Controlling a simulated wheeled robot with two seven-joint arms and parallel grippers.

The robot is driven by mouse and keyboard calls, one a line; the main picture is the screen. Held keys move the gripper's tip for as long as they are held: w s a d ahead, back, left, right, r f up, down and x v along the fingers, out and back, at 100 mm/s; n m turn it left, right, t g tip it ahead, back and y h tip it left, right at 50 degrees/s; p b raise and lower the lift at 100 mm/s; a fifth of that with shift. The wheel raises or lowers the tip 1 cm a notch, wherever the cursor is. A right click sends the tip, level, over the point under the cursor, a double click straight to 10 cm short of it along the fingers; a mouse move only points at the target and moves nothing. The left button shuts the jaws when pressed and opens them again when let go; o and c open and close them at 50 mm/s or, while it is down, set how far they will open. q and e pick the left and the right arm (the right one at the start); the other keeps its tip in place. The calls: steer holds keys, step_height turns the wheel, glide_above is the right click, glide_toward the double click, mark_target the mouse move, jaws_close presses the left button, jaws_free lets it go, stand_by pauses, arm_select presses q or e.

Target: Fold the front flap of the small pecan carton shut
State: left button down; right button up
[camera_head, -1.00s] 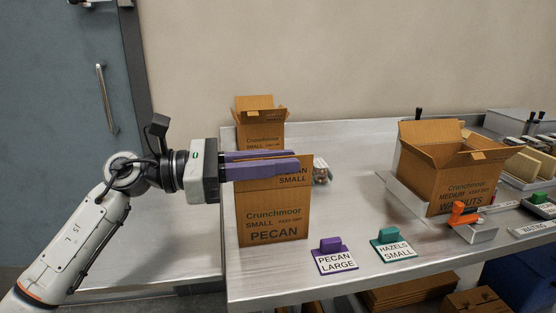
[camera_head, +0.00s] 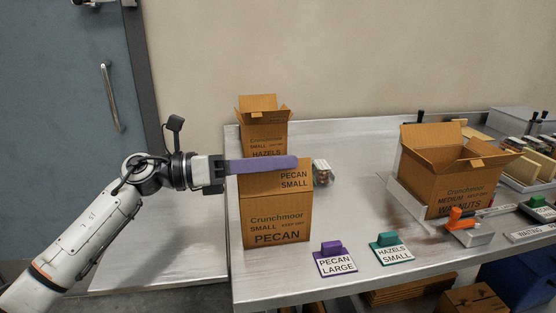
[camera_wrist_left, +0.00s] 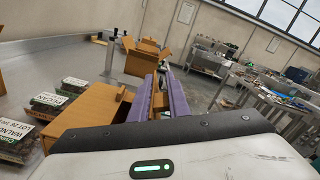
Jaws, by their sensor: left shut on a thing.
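The small pecan carton (camera_head: 276,219) stands at the left end of the steel table. Its front flap (camera_head: 262,184), printed PECAN SMALL, stands up above the front wall. My left gripper (camera_head: 290,163) has long purple fingers lying level across the flap's top edge, and it is shut on the flap. The near finger covers that edge and hides the far finger. In the left wrist view, the purple fingers (camera_wrist_left: 160,100) lie beside the carton's brown cardboard (camera_wrist_left: 88,120). The carton's inside is hidden. My right gripper is not in view.
An open hazels carton (camera_head: 264,134) stands just behind. A small clear pack (camera_head: 322,172) lies to the right. PECAN LARGE (camera_head: 335,264) and HAZELS SMALL (camera_head: 392,252) signs stand at the table's front. An open walnuts carton (camera_head: 448,192) stands farther right. The mid-table is bare.

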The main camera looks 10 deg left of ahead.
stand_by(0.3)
arm_select(q)
steer(key=c, duration=1.7)
jaws_free()
steer(key=shift+c, duration=0.2)
steer(key=b+v, duration=0.1)
steer(key=v, duration=0.9)
steer(key=shift+a+r, duration=0.1)
